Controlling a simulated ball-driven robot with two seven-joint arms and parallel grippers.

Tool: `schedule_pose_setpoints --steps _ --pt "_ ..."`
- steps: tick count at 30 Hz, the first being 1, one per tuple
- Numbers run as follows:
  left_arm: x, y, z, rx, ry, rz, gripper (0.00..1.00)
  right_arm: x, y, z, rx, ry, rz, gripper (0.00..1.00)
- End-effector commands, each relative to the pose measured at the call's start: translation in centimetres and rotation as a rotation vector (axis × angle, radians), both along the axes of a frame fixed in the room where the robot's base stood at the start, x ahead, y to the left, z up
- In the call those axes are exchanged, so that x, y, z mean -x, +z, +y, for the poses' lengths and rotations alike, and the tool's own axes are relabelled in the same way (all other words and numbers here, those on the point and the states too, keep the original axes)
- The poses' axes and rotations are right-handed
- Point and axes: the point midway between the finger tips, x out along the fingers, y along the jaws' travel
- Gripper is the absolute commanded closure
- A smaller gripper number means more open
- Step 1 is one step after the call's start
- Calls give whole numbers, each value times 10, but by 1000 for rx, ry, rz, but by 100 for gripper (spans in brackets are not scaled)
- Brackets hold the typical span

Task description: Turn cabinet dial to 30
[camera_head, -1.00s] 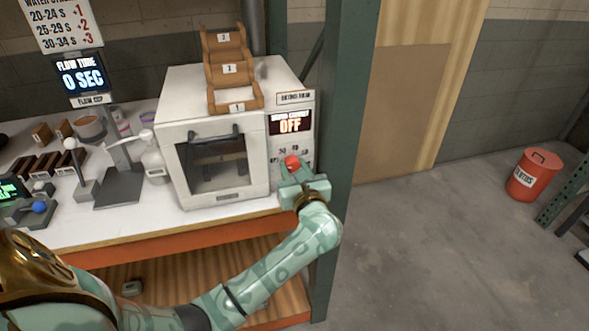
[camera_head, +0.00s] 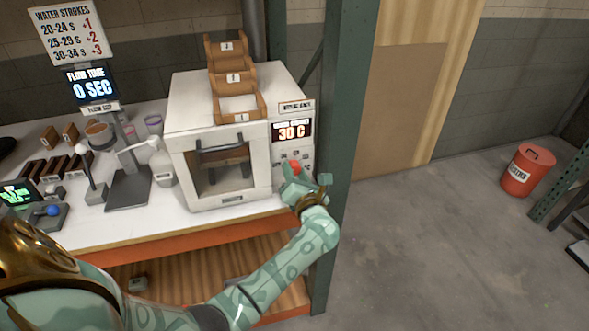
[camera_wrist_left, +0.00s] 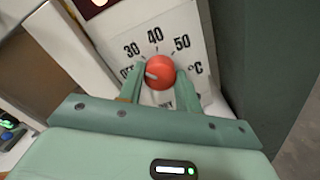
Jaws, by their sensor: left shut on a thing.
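The white cabinet (camera_head: 190,105) stands on the bench with its door closed. The red dial (camera_head: 295,166) is on the panel below the display, partly hidden by my left gripper (camera_head: 293,175). In the left wrist view the red dial (camera_wrist_left: 160,72) sits between the two fingers of my left gripper (camera_wrist_left: 160,80), which is shut on it. The scale around it shows OFF, 30, 40 and 50. My right gripper is not in view.
Wooden stepped bins (camera_head: 233,78) stand on top of the cabinet. A green post (camera_head: 345,130) rises close to the right of the panel. A red bin (camera_head: 527,172) stands on open floor.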

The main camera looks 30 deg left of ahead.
Motion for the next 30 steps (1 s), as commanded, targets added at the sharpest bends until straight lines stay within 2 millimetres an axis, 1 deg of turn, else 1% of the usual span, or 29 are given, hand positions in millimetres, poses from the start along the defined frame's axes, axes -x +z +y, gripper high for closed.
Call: schedule_pose_setpoints --steps 1,3,9,25,26,27,28,30 --pt "0 2 -1 -15 0 20 89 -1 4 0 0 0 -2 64" --pt "0 2 -1 -39 -2 47 89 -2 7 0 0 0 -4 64" --pt "0 1 0 -83 -1 97 89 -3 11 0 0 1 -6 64" --pt "0 0 -1 -101 -1 119 89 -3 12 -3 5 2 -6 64" --pt "0 0 -1 -101 -1 119 63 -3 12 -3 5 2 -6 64" --pt "0 0 -1 -101 -1 119 52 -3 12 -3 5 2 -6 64" --pt "0 0 -1 -101 -1 119 44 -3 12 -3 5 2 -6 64" --pt "0 0 0 -101 -1 118 44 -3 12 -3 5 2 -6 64"
